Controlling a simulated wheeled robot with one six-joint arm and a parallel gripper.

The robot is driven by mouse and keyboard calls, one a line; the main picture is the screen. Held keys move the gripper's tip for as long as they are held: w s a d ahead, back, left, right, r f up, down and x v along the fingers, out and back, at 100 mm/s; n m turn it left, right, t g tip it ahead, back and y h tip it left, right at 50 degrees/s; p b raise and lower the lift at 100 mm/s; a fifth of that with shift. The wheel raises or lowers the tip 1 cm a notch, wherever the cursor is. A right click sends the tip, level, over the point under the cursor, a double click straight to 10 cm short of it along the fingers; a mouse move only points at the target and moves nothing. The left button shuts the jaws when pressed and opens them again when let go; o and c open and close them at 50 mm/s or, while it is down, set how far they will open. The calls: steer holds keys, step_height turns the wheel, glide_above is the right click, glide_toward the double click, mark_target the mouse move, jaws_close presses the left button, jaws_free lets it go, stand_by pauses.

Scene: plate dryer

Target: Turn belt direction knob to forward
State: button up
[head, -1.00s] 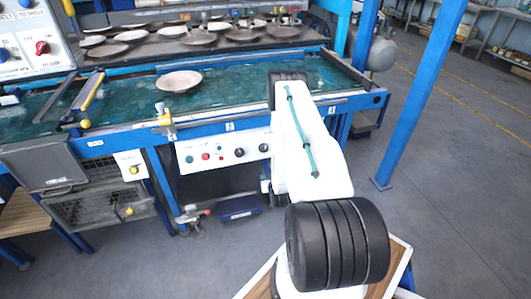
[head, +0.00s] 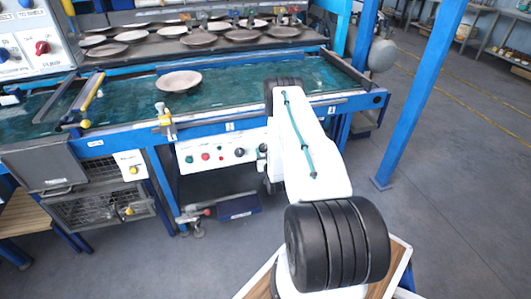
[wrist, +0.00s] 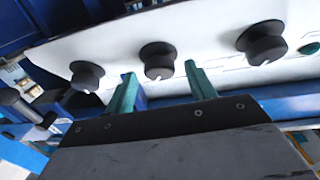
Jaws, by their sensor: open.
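Three black knobs sit in a row on a white control panel: a left knob (wrist: 86,76), a middle knob (wrist: 157,60) and a right knob (wrist: 262,43) in the wrist view. Each has a white pointer mark. No label is readable, so I cannot tell which is the belt direction knob. My gripper (wrist: 163,88) is open, its two green fingers spread and empty. The middle knob lies just beyond the fingertips, roughly centred between them; I see no contact. In the head view the panel (head: 215,165) shows one clear knob (head: 240,152); my arm hides its right end.
Green and red buttons sit left of the knobs, including a red button (head: 205,156). Above the panel, a blue-framed green belt (head: 240,88) carries a plate (head: 178,81). A blue post (head: 420,90) stands to the right. Grey floor is open there.

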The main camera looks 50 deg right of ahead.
steer(key=c, duration=1)
steer(key=shift+o, duration=0.2)
steer(key=shift+d+n+y, duration=0.1)
steer(key=shift+n+y, duration=0.2)
steer(key=shift+n, duration=0.2)
steer(key=n+t+y, duration=0.1)
steer(key=n, duration=0.2)
steer(key=n+y, duration=0.2)
steer(key=n, duration=0.1)
steer(key=shift+s+d+n+t, duration=0.1)
steer(key=shift+d+n+t, duration=0.1)
steer(key=shift+n+t, duration=0.15)
steer(key=n+y, duration=0.2)
steer(key=n, duration=0.2)
steer(key=n+y, duration=0.2)
steer(key=n, duration=0.1)
steer(key=shift+d+r+n+y, duration=0.15)
steer(key=shift+n+y, duration=0.15)
steer(key=shift+n, duration=0.05)
steer(key=o, duration=1)
steer(key=shift+c, duration=0.2)
